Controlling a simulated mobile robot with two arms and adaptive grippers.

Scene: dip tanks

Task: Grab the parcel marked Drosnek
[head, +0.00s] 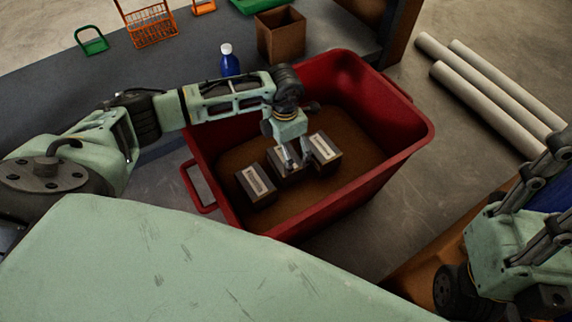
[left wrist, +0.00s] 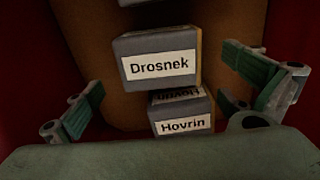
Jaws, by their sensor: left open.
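The parcel marked Drosnek (left wrist: 160,62) is a grey box with a white label, near the middle top of the left wrist view. A parcel marked Hovrin (left wrist: 182,122) is just below it there. In the head view, a left parcel (head: 257,186), a middle parcel (head: 275,163) and a right parcel (head: 325,151) lie in a red bin (head: 350,195); their labels are unreadable there. My left gripper (head: 293,162) points down over the middle parcel and partly hides it. Its fingers (left wrist: 172,104) are spread and empty. My right arm shows at the right edge, its fingers out of sight.
The bin's high walls surround the parcels. On the dark bench behind stand a blue bottle (head: 229,62), a brown box (head: 281,36), an orange basket (head: 150,25) and a green-handled item (head: 91,41). Pale tubes (head: 495,100) lie on the floor at right.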

